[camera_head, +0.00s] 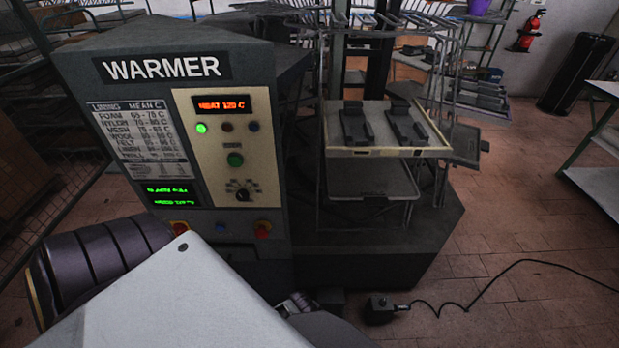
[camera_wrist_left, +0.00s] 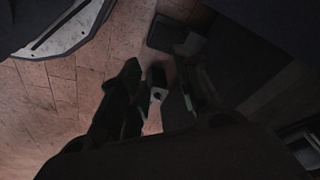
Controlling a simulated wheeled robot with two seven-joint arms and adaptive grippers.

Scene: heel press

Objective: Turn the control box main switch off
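The control box (camera_head: 283,160) is a dark cabinet marked WARMER with a beige panel. Low on the front are a red-and-yellow control (camera_head: 263,229), a blue button (camera_head: 220,228) and another red control (camera_head: 181,228), partly behind my arm. Which one is the main switch is not labelled legibly. My left gripper (camera_wrist_left: 160,88) is open and empty, its fingers apart above the floor. My right gripper is not in view.
A rack with a tray (camera_head: 375,152) holding dark shoe-shaped pieces stands right of the box. A small pedal (camera_head: 380,309) with a black cable lies on the floor. My left arm covers the lower left. A green-legged table (camera_head: 603,150) stands far right.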

